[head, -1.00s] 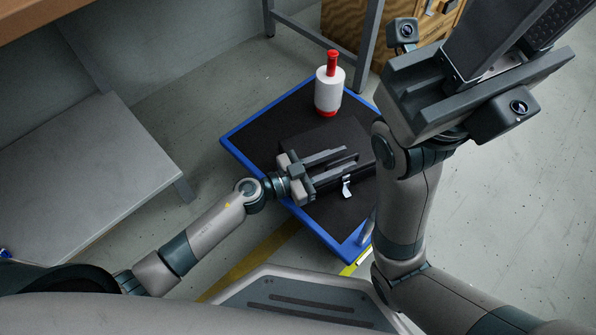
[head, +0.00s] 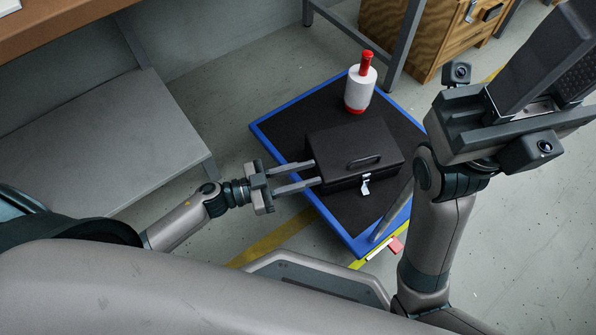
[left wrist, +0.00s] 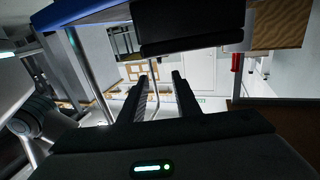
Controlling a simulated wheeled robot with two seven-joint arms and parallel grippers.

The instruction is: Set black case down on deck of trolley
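The black case (head: 340,140) sits flat on the dark deck of the trolley (head: 291,121), which has a blue rim. Its handle lies on the lid and a silver latch shows on its front side. My left gripper (head: 317,172) is open, its fingertips at the case's left side, with nothing between the fingers. Whether the tips touch the case I cannot tell. In the left wrist view the open fingers (left wrist: 164,76) point towards the case (left wrist: 188,22) at the top. My right arm rises at the right of the head view; its fingers cannot be made out.
A white bottle with a red top (head: 360,88) stands on the deck behind the case. A grey low table (head: 110,140) is at the left. A wooden cabinet (head: 430,35) stands at the back. Floor right of the trolley is clear.

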